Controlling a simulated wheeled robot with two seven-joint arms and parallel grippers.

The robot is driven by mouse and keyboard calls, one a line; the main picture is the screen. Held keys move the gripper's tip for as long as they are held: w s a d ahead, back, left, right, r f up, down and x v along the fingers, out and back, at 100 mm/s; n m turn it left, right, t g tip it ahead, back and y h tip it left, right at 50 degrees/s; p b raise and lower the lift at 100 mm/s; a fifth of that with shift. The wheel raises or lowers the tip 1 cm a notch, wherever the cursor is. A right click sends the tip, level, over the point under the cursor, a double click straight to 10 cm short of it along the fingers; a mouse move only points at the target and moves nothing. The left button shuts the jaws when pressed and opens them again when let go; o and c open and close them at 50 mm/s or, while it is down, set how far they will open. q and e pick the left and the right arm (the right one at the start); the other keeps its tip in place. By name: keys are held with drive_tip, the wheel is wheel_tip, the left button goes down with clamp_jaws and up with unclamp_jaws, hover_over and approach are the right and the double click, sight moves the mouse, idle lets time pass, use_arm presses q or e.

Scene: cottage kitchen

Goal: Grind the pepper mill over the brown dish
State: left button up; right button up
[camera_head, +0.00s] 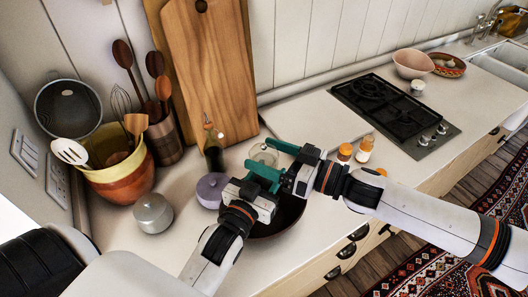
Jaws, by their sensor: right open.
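The brown dish (288,217) is a dark round bowl on the counter, partly hidden under my two grippers. My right gripper (259,154) comes in from the right above the dish's far side, its green fingers apart. My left gripper (249,190) comes up from below over the dish's left side. Its fingers overlap the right gripper in the picture, so I cannot tell whether it is open or holds anything. I cannot make out a pepper mill; it may be hidden behind the grippers.
A glass jar (263,153), a dark bottle (213,153) and a purple pot (210,190) stand close by. A grey lidded pot (153,213) is further left. Orange-topped spice jars (364,150) stand right of the grippers, before the hob (395,112).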

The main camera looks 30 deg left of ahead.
drive_tip(key=shift+a, duration=0.55)
drive_tip(key=c, duration=1)
drive_tip(key=shift+m+t, duration=0.3)
